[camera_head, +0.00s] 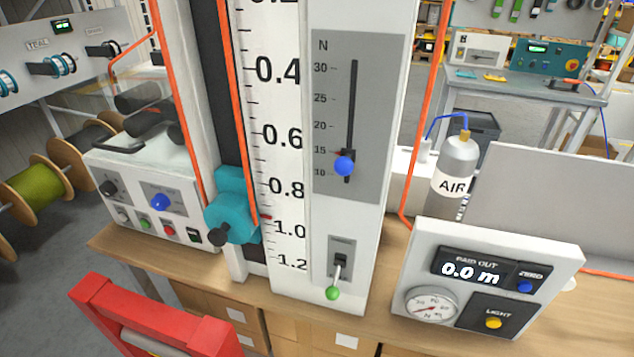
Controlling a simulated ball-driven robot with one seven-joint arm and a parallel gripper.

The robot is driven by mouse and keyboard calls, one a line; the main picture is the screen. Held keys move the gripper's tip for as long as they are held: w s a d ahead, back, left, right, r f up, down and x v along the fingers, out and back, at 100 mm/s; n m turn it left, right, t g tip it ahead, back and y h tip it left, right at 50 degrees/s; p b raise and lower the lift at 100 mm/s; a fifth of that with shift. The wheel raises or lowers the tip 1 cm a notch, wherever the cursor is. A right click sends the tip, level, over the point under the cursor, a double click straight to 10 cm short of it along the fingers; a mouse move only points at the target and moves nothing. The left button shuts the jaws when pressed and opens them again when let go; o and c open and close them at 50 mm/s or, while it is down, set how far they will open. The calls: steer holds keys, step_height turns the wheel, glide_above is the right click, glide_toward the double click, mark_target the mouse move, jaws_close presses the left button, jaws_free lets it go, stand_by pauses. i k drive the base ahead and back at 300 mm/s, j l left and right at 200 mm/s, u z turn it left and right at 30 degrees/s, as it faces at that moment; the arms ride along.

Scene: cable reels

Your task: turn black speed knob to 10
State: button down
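A black knob (110,188), likely the speed knob, sits at the upper left of the front panel of a white control box (150,150) on the bench, left of the tall scale. Its dial marks are too small to read, so I cannot tell its setting. A blue knob (160,202) is to its right on a grey plate. Small green (145,223) and red (169,229) buttons sit below. My gripper is not in view, and nothing is seen touching the black knob.
A teal clamp (232,210) on the dark rail stands right of the box. An orange cable (176,100) runs above the box. A red frame (150,318) with a grey bar rises in the lower left foreground. A meter panel (488,285) stands right.

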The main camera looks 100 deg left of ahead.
mark_target(108, 189)
steer(key=l+u, duration=0.15)
steer(key=u, duration=3.2)
